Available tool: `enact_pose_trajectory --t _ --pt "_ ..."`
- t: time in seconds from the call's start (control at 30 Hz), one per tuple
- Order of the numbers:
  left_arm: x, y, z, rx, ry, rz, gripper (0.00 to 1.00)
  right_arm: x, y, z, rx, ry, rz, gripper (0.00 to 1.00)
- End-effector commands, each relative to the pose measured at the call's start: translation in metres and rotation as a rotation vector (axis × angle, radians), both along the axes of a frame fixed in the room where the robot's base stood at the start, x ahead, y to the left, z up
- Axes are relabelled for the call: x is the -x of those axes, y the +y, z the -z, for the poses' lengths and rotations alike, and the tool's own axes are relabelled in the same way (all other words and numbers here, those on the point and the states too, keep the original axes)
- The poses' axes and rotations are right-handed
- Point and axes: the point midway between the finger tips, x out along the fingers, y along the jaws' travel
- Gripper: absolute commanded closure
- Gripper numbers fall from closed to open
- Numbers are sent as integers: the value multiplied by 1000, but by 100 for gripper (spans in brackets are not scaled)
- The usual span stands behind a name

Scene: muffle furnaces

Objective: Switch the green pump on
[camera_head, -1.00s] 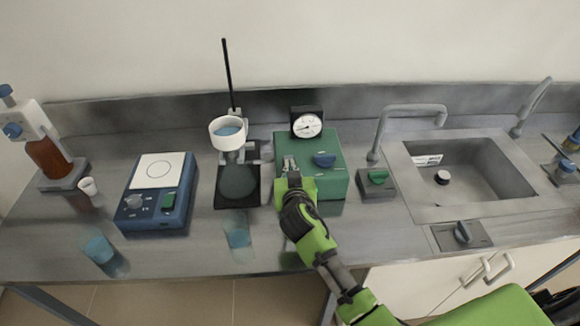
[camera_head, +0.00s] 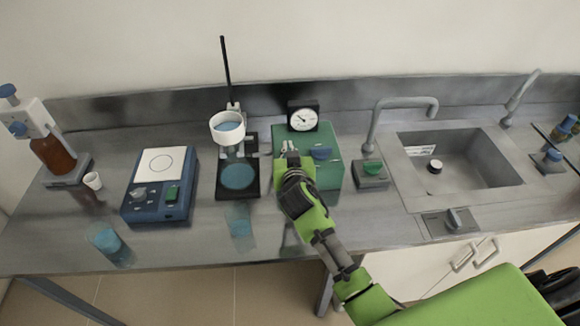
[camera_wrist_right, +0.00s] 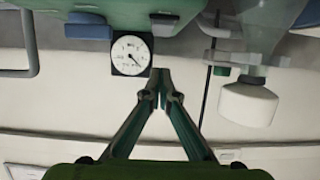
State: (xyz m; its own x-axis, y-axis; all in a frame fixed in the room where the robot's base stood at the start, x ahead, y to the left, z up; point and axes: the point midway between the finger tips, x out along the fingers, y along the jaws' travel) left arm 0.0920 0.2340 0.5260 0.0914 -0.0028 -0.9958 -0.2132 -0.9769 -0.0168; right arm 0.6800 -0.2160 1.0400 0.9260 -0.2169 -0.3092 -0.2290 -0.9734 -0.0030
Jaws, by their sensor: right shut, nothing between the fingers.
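The green pump (camera_head: 330,176) is a green box on the bench with a round black-framed gauge (camera_head: 303,118) at its back. A blue knob (camera_head: 321,154) sits on its top. My right gripper (camera_head: 290,162) is shut and empty over the left part of the pump's top, hiding some of it. In the right wrist view, which is upside down, the shut fingertips (camera_wrist_right: 160,75) are close to a small metallic part (camera_wrist_right: 163,20) on the pump; I cannot tell whether they touch. The gauge (camera_wrist_right: 131,54) and the blue knob (camera_wrist_right: 88,25) also show there.
A stand with a white funnel (camera_head: 228,127) and blue-filled flask (camera_head: 238,177) is left of the pump. Further left are a blue hotplate (camera_head: 160,205), a beaker (camera_head: 105,238) and a brown bottle (camera_head: 52,155). A tap (camera_head: 372,140) and sink (camera_head: 455,165) are at right.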

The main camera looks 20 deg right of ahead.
Motion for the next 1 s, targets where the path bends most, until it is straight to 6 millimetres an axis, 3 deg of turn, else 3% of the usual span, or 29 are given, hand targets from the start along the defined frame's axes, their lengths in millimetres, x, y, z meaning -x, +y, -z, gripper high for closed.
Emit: enact_pose_trajectory --t 0.03,0.07,0.3,0.5,0.7,1.0 --pt "2 1 -7 -1 2 0 37 2 -1 -8 0 2 0 100" --pt "3 1 2 -2 3 1 37 9 2 -1 -2 2 -2 100" --pt "7 4 19 -5 10 1 37 53 12 -6 -3 0 -1 100" --pt "-2 0 28 0 -1 -1 37 82 19 -10 -2 2 -1 100" --pt "-4 -3 30 3 -5 -2 37 94 22 -14 -1 1 -1 100" --pt "1 -2 30 2 1 -1 37 96 22 -15 1 0 0 100"
